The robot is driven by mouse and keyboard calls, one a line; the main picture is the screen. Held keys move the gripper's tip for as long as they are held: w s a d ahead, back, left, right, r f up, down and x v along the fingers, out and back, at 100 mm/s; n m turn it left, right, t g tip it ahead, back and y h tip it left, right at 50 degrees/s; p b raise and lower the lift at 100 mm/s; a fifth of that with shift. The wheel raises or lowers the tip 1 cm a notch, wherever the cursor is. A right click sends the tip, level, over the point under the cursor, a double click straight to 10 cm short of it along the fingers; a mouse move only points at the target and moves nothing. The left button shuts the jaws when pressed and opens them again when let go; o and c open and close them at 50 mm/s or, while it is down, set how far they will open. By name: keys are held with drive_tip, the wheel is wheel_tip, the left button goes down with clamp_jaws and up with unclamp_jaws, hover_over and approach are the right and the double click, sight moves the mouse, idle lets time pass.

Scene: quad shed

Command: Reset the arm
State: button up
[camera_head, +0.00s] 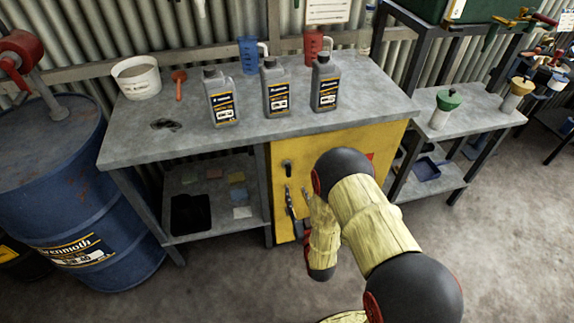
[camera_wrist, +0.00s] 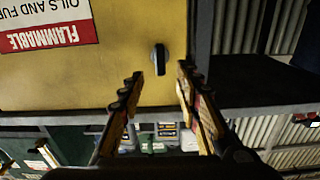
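My gripper (camera_wrist: 159,75) is open in the wrist view, with its two fingers spread apart and nothing between the fingertips. A black knob (camera_wrist: 159,58) on the yellow cabinet shows just beyond the fingertips, apart from them as far as I can tell. In the head view my arm bends in front of the yellow cabinet (camera_head: 268,165) under the workbench. The black knob also shows in the head view (camera_head: 288,168).
The grey workbench (camera_head: 180,140) carries several grey oil bottles, a white tub (camera_head: 137,80), an orange funnel (camera_head: 179,85), and blue and red jugs. A blue drum (camera_head: 70,190) stands at left. A lower bench (camera_head: 470,115) stands at right. The floor at front right is clear.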

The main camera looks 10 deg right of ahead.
drive_tip(key=s+f+g, duration=1)
drive_tip(key=f+g, duration=0.2)
drive_tip(key=f, duration=0.2)
drive_tip(key=w+r+p+v, duration=0.1)
drive_tip(key=w+p+v, duration=0.1)
drive_tip(key=v, duration=1.6)
drive_tip(key=w+r+p+v, duration=0.2)
drive_tip(key=w+v, duration=0.1)
drive_tip(key=v, duration=1.5)
drive_tip(key=w+r+p+v, duration=0.1)
drive_tip(key=w+p+v, duration=0.1)
drive_tip(key=v, duration=1.6)
drive_tip(key=shift+w+r, duration=0.35)
drive_tip(key=shift+r, duration=0.1)
drive_tip(key=shift+a, duration=0.1)
